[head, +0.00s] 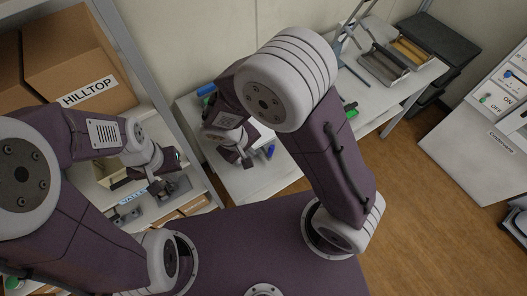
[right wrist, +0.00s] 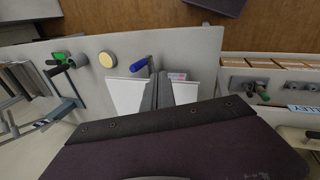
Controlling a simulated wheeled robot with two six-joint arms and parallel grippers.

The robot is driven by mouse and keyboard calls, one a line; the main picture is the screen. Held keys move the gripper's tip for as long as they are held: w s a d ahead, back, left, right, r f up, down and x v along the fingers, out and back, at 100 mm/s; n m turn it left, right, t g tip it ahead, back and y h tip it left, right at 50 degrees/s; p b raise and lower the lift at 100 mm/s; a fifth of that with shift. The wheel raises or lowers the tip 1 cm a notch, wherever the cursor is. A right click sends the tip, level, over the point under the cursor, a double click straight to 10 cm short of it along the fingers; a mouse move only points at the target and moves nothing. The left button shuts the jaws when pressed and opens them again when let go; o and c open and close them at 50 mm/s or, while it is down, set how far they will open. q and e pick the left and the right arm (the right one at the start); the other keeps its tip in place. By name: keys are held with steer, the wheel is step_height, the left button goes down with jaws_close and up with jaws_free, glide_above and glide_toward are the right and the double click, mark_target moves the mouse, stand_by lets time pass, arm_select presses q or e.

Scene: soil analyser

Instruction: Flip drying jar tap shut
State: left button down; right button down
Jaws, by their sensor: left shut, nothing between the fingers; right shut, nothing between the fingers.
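I cannot make out the drying jar or its tap for certain in either view. My right gripper (head: 246,158) is shut and empty, low over the white bench. In the right wrist view its closed fingers (right wrist: 159,80) are in front of a white open booklet or paper. A blue-handled item (right wrist: 141,63) lies just left of the fingertips, apart from them as far as I can see; it also shows in the head view (head: 270,151). My left gripper (head: 168,187) is shut and empty, in front of the shelf at the left.
The bench has a yellow disc (right wrist: 107,60), a green-ended item (right wrist: 58,57) and a rack of trays (head: 385,60). The left shelf (head: 150,205) holds grey fittings and a cardboard box (head: 75,60) labelled HILLTOP. A grey cabinet (head: 480,150) stands right; the wooden floor between is clear.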

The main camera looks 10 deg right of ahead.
glide_above(268, 157)
steer(key=a, duration=0.1)
steer(key=f, duration=0.6)
steer(key=s+f, duration=0.1)
steer(key=f, duration=0.3)
steer(key=shift+a+f+b, duration=0.1)
steer(key=shift+b, duration=0.25)
steer(key=shift+a, duration=0.1)
